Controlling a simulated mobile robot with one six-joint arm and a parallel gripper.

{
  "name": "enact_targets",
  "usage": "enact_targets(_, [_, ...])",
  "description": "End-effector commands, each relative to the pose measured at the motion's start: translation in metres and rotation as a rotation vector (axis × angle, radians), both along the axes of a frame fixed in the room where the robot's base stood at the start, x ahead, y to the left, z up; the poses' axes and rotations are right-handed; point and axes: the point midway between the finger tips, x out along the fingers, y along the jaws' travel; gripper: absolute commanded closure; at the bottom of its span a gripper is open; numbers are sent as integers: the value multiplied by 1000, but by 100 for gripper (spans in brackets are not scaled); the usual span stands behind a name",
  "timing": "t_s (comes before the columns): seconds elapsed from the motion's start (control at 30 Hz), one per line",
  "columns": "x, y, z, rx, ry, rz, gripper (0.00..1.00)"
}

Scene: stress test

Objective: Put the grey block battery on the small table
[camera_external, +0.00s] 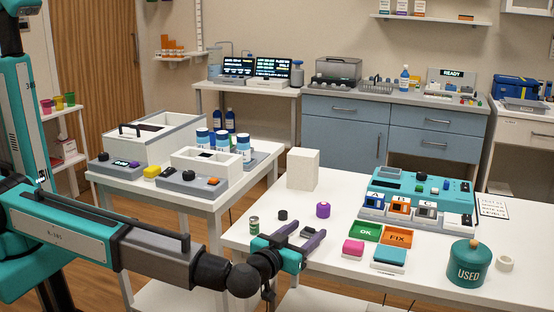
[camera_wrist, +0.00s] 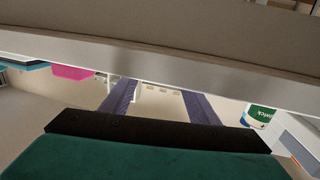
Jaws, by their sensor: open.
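My gripper (camera_external: 310,232) is open, with its two purple fingers apart, low at the near left edge of the white work table (camera_external: 345,210). Both fingers (camera_wrist: 160,100) also show in the wrist view, with no block held between them. A greyish block marked C (camera_external: 427,209) stands in the rack beside a blue block marked A and an orange block marked B, well to the right of my gripper. I cannot tell for sure that it is the grey block battery. It is not clear in the wrist view. A smaller white table (camera_external: 237,185) stands at the left.
A small can (camera_external: 254,225) stands close left of my gripper. A black cap (camera_external: 282,215) and a purple knob (camera_external: 323,210) are just behind it. A white box (camera_external: 303,170), green and orange trays, pink and teal blocks and a USED bin (camera_external: 468,264) occupy the work table.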

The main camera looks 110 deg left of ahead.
Motion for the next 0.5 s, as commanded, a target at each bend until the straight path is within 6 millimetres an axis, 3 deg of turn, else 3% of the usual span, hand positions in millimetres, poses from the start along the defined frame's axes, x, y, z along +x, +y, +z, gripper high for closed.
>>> enact_targets(0.07, [0, 0, 4, 0, 1, 0, 45])
enact_targets(0.5, [-17, -66, -1, 0, 0, -3, 45])
